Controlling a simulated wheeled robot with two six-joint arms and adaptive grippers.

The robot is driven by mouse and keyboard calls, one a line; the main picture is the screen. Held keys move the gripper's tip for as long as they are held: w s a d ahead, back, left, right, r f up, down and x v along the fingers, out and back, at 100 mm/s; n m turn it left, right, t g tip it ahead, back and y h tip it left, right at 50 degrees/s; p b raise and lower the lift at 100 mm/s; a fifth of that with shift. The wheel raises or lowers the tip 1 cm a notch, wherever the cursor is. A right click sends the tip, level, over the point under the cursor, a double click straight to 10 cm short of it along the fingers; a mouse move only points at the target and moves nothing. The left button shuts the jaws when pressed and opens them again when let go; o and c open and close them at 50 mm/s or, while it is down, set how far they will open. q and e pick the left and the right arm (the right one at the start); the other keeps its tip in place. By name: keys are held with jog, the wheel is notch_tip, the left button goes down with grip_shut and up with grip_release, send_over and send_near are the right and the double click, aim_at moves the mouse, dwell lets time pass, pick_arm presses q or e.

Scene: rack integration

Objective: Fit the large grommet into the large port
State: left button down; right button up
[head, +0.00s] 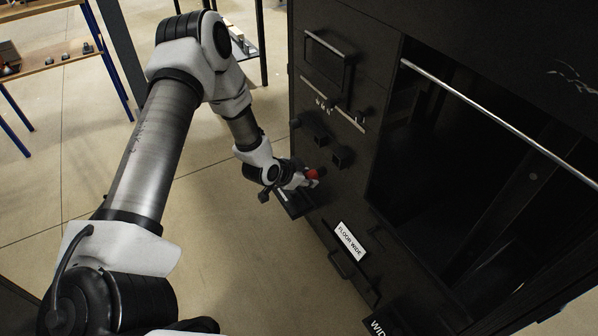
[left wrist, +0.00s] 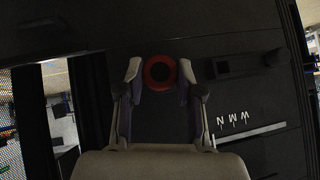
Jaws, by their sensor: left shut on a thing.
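The grommet is a red ring (head: 313,174) at the tip of my left gripper (head: 305,180), close to the front of the black rack (head: 380,190). In the left wrist view the red ring (left wrist: 149,73) sits between the two fingertips of my left gripper (left wrist: 160,76), with a dark round centre. The fingers are shut on it from both sides. The dark panel lies behind it. The large port cannot be made out, and I cannot tell whether the grommet touches the panel. My right gripper is not in view.
Black blocks (head: 341,157) stick out of the panel near the gripper, below a metal strip (head: 345,118) with white hooks. A white label (head: 349,241) is lower down. The rack has a long metal bar (head: 500,125) at right. A wooden shelf (head: 50,62) stands far left; the floor between is clear.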

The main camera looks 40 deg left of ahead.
aim_at(311, 171)
pick_arm(q)
jog(key=a, duration=0.1)
jog(key=a+f, duration=0.1)
jog(key=a, duration=0.1)
jog(key=shift+f+m, duration=0.1)
jog(key=shift+m, duration=0.2)
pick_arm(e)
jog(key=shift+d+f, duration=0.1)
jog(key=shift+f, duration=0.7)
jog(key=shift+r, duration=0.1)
pick_arm(q)
jog(key=w+b, duration=0.1)
jog(key=w+d+b, duration=0.1)
jog(key=w+b, duration=0.1)
jog(key=w, duration=0.1)
jog(key=shift+d+f, duration=0.15)
jog(key=shift+d, duration=0.2)
jog(key=shift+w+d+r+b, duration=0.2)
jog(key=shift+w+d+b, duration=0.05)
jog(key=shift+w+b, duration=0.3)
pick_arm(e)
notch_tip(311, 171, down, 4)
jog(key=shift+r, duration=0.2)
